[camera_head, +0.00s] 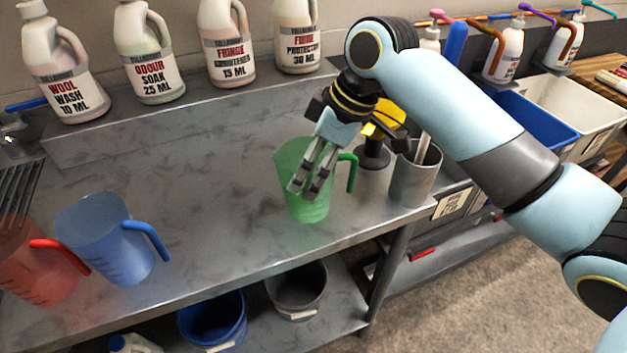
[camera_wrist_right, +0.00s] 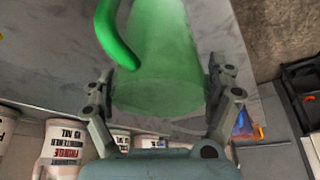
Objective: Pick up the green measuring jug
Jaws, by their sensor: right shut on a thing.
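The green measuring jug (camera_head: 308,205) is upright at the right part of the steel bench (camera_head: 215,190) in the head view. Its green handle (camera_head: 352,172) points right. My right gripper (camera_head: 310,190) reaches down to it from above and is shut on it, its fingers covering part of the jug. In the right wrist view the jug (camera_wrist_right: 160,60) fills the space between the two fingers (camera_wrist_right: 165,85), one on each side, with the handle at upper left. I cannot tell whether its base touches the bench. My left gripper is not in view.
A blue jug (camera_head: 108,240) and a red jug (camera_head: 35,265) stand at the left. Several labelled bottles (camera_head: 150,55) line the back shelf. A grey metal pot (camera_head: 415,178) and a dark stand with a yellow top (camera_head: 375,150) are close right of the green jug. The bench middle is clear.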

